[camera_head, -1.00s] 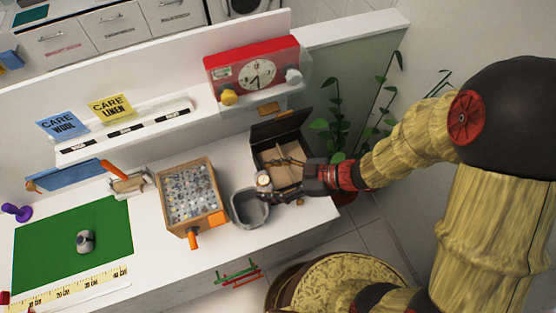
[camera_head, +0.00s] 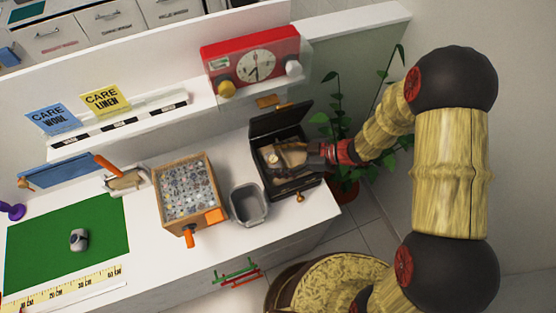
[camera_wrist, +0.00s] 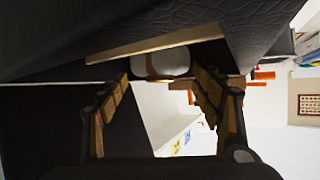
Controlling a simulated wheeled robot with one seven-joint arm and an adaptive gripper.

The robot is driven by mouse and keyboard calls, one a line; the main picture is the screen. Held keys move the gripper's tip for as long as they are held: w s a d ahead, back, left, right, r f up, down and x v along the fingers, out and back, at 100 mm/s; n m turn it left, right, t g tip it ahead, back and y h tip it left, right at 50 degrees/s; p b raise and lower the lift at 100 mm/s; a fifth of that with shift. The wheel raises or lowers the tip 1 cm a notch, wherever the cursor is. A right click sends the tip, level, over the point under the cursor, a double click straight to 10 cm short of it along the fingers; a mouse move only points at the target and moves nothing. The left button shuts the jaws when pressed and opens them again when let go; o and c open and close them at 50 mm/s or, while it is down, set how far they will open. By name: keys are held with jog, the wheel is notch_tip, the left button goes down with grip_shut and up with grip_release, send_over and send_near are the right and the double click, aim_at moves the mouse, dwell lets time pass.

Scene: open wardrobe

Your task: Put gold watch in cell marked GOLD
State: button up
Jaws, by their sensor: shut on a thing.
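My gripper (camera_head: 288,155) is inside the open black box (camera_head: 293,189), reaching in from the right. It is shut on a small round pale-gold thing (camera_head: 273,158), which looks like the gold watch, in the head view. In the wrist view a whitish rounded thing with a brownish band (camera_wrist: 168,62) shows between the tips of my gripper (camera_wrist: 165,75). The box has a raised dark lid (camera_head: 281,118) and a tan inside with dividers. My gripper hides part of the cells. No GOLD mark is readable, and I cannot tell which cell is under the watch.
A grey bin (camera_head: 250,203) stands just left of the box, with a wooden crate of small clear pieces (camera_head: 164,185) beyond it. A red clock unit (camera_head: 252,60) sits on the shelf behind. A plant (camera_head: 350,165) stands right of the counter.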

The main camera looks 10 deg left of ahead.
jog(key=shift+f, duration=0.45)
jog(key=shift+f, duration=0.1)
jog(key=o, duration=0.9)
jog(key=shift+d+r, duration=0.2)
jog(key=shift+r, duration=0.05)
jog(key=p+v, duration=0.2)
jog(key=v, duration=0.9)
jog(key=shift+d, duration=0.25)
jog(key=shift+s, duration=0.1)
